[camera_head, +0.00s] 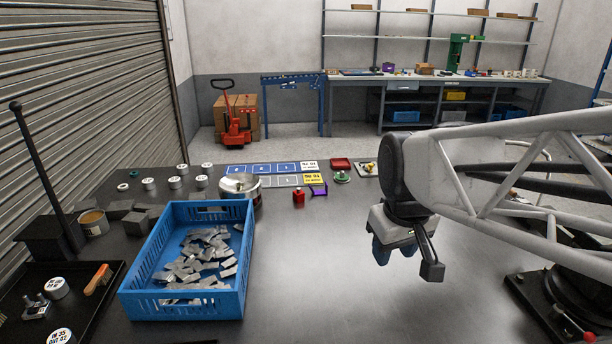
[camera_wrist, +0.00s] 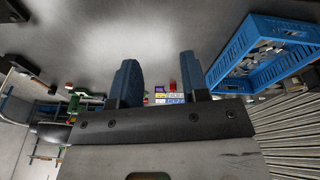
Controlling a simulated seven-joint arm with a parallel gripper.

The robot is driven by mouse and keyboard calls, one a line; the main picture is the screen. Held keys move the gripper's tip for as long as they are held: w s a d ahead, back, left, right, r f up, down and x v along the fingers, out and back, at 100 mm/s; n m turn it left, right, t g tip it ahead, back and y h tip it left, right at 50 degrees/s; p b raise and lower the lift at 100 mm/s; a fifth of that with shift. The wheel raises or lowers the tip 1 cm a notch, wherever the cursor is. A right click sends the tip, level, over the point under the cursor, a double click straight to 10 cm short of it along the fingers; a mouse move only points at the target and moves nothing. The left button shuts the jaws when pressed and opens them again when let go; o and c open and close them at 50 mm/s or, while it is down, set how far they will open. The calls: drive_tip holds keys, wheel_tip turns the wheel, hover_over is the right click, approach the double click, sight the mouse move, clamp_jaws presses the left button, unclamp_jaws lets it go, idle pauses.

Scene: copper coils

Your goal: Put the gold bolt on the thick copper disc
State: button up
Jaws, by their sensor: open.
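My gripper (camera_head: 393,246) hangs over the right part of the dark table in the head view, its blue fingers pointing down. In the wrist view the two fingers of my gripper (camera_wrist: 157,75) stand apart with nothing between them. I cannot clearly pick out the gold bolt or the thick copper disc in either view. A small tray (camera_head: 365,169) near the table's far edge holds small items, one yellowish, too small to identify. A round tin (camera_head: 94,222) with a tan top stands at the left.
A blue crate (camera_head: 184,305) of grey metal blocks stands left of centre; it also shows in the wrist view (camera_wrist: 240,70). Beyond it are a silver pot (camera_head: 240,185), a red bottle (camera_head: 298,198), a purple holder (camera_head: 318,190) and several white-topped tins. The table's middle front is clear.

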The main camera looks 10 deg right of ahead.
drive_tip(key=s+a+f+m, duration=0.1)
drive_tip(key=s+f+m, duration=0.1)
drive_tip(key=s, duration=0.6)
drive_tip(key=shift+s+f+m, duration=0.2)
drive_tip(key=shift+f+m, duration=0.1)
drive_tip(key=shift+f, duration=0.35)
idle(0.5)
